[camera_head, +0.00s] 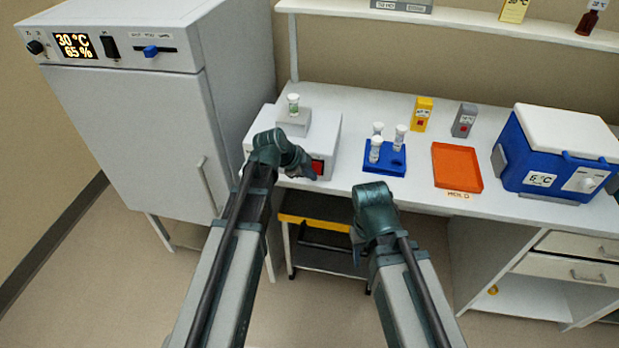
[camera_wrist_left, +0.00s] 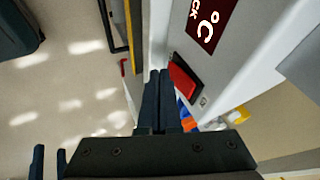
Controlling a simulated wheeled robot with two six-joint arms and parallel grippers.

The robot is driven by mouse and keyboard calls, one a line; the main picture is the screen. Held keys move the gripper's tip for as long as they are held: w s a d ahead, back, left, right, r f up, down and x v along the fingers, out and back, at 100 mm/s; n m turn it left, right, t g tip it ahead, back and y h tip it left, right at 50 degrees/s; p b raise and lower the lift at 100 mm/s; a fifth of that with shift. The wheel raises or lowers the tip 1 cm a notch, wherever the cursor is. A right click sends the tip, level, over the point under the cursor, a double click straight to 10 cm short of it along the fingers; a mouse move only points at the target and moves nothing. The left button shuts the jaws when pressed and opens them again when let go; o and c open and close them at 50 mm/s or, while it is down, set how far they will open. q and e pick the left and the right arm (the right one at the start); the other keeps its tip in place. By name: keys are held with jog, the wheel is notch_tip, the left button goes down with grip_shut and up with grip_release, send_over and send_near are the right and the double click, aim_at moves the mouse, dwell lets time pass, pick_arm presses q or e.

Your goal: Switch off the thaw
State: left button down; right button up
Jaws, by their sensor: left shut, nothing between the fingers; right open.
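The thaw unit is a white box (camera_head: 326,130) on the bench, with a capped vial (camera_head: 293,104) on its raised block. A red patch (camera_head: 318,167) shows on its front, partly covered by my left gripper (camera_head: 307,172). In the left wrist view, its front has a dark red display (camera_wrist_left: 205,24) with a "°C" sign and a red switch (camera_wrist_left: 183,80). My left gripper is shut and empty; its fingertips (camera_wrist_left: 160,85) are close beside the switch. I cannot tell whether they touch. My right gripper (camera_head: 358,252) is open, low before the bench.
A white incubator (camera_head: 130,130) stands at the left. On the bench are a blue rack (camera_head: 385,160) with several vials, an orange tray (camera_head: 456,167) and a blue cooler (camera_head: 555,160). A cart with a yellow edge (camera_head: 315,221) is below the bench.

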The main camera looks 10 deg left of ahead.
pick_arm(q)
jog(key=shift+f, duration=0.1)
jog(key=shift+w+t+b, duration=0.25)
jog(key=shift+t+b, duration=0.15)
jog(key=shift+b, duration=0.2)
jog(key=shift+r+p, duration=0.8)
jog(key=shift+p, duration=0.05)
